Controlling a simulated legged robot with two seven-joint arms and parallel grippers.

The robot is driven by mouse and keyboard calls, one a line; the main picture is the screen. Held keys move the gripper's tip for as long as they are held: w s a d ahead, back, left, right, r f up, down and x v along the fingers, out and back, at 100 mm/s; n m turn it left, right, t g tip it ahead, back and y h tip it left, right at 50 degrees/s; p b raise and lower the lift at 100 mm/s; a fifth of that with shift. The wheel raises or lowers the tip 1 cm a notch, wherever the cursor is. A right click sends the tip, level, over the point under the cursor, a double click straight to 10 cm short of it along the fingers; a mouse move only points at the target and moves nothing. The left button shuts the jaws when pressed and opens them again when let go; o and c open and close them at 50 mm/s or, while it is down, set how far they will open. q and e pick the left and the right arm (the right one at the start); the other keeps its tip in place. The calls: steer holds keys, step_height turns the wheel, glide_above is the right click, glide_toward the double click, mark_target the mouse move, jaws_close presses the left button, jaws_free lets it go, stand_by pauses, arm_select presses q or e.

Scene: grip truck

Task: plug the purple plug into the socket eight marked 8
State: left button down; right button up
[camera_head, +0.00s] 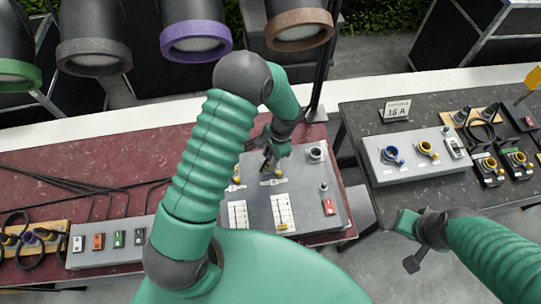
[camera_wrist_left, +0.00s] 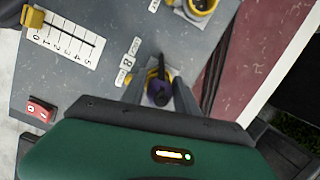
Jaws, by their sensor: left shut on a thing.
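The purple plug (camera_wrist_left: 158,96) shows between my left gripper's fingers in the left wrist view, with a dark cable end or handle towards the camera. My left gripper (camera_head: 270,160) is shut on it, low over the grey control panel (camera_head: 255,205) in the head view. The yellow socket eight (camera_wrist_left: 152,76) lies directly beyond the plug, beside its white label marked 8 (camera_wrist_left: 127,62). The plug and fingers cover much of the socket, so I cannot tell whether the plug is in it. My right gripper (camera_head: 410,243) is open and empty, right of the panel.
Another yellow socket (camera_wrist_left: 200,6) is at the wrist view's top. The panel has a scale slider (camera_wrist_left: 62,40) and a red switch (camera_wrist_left: 40,112). A dark table (camera_head: 375,115) at right carries a grey socket box (camera_head: 415,172). Lamps with coloured rims (camera_head: 195,40) hang behind.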

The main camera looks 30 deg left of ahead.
mark_target(269, 153)
arm_select(q)
steer(key=shift+a+f, duration=0.2)
steer(key=shift+f, duration=0.2)
steer(key=shift+d+f+b, duration=0.15)
steer(key=shift+f+b, duration=0.25)
steer(key=shift+b, duration=0.1)
steer(key=c, duration=0.5)
jaws_free()
steer(key=shift+s+a+p+v, duration=0.1)
steer(key=shift+a+p+v, duration=0.05)
steer(key=shift+p+v, duration=0.6)
steer(key=shift+s+a+p+v, duration=0.15)
steer(key=shift+p+v, duration=0.45)
steer(key=shift+v, duration=0.3)
steer(key=shift+s+a+p+v, duration=0.1)
steer(key=shift+p+v, duration=0.55)
steer(key=shift+v, duration=0.2)
